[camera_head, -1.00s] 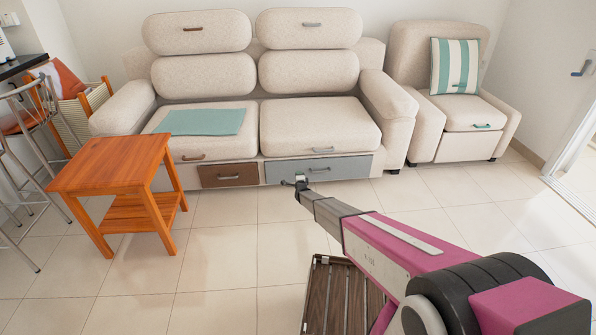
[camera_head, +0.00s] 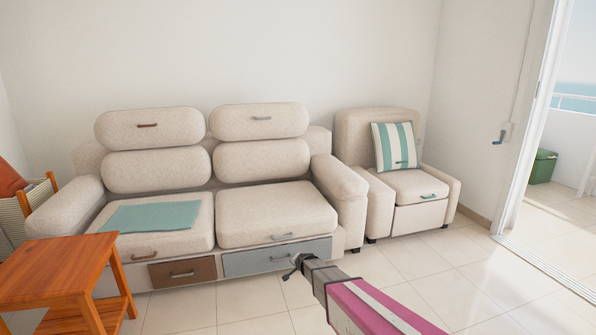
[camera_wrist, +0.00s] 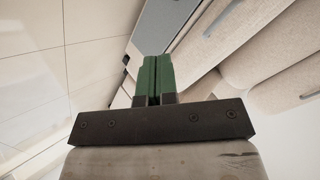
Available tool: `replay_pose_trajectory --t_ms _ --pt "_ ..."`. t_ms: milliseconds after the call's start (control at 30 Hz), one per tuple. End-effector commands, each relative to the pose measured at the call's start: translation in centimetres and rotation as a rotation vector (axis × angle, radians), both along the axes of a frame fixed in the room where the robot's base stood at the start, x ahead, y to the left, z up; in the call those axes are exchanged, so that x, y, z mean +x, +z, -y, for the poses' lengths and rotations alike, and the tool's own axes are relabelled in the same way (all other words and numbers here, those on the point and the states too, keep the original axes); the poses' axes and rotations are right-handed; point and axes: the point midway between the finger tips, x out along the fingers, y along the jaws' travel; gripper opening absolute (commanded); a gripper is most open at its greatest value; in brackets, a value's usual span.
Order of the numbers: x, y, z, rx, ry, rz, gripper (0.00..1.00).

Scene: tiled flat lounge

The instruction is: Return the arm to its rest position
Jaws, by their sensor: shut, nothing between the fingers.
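My gripper (camera_head: 292,266) is at the end of my outstretched arm, low in front of the sofa's grey drawer (camera_head: 277,257). In the wrist view its two green fingers (camera_wrist: 154,80) are pressed together with nothing between them. The grey drawer also shows beyond the fingers in the wrist view. I cannot tell the exact gap between the fingertips and the drawer front. My arm comes in from the bottom right of the head view.
The beige sofa (camera_head: 275,212) has a brown drawer (camera_head: 182,272) and a teal cloth (camera_head: 152,216) on its left seat. An orange side table (camera_head: 60,268) stands at lower left. An armchair (camera_head: 411,186) with a striped cushion (camera_head: 394,146) is at right. Tiled floor (camera_head: 430,275) at right is clear.

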Motion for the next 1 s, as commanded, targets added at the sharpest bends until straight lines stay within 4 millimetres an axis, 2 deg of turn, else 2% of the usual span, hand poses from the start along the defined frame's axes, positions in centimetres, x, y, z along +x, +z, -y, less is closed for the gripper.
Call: replay_pose_trajectory --t_ms 33,167,300,500,600,700,800,1000 --pt "-3.4 2.3 2.3 -0.055 0.031 -0.05 0.0" --pt "-9.7 5.6 6.8 -0.189 0.133 -0.195 0.0" --pt "-16.9 9.1 11.1 -0.301 0.254 -0.35 0.0" --pt "-27.1 13.7 15.8 -0.402 0.43 -0.553 0.0" --pt "-30.9 15.3 17.3 -0.424 0.5 -0.629 0.0" --pt "-33.3 16.4 18.1 -0.436 0.549 -0.68 0.0" --pt "-34.4 16.9 18.6 -0.44 0.575 -0.705 0.0" --pt "-34.6 16.9 18.6 -0.441 0.584 -0.713 0.0"
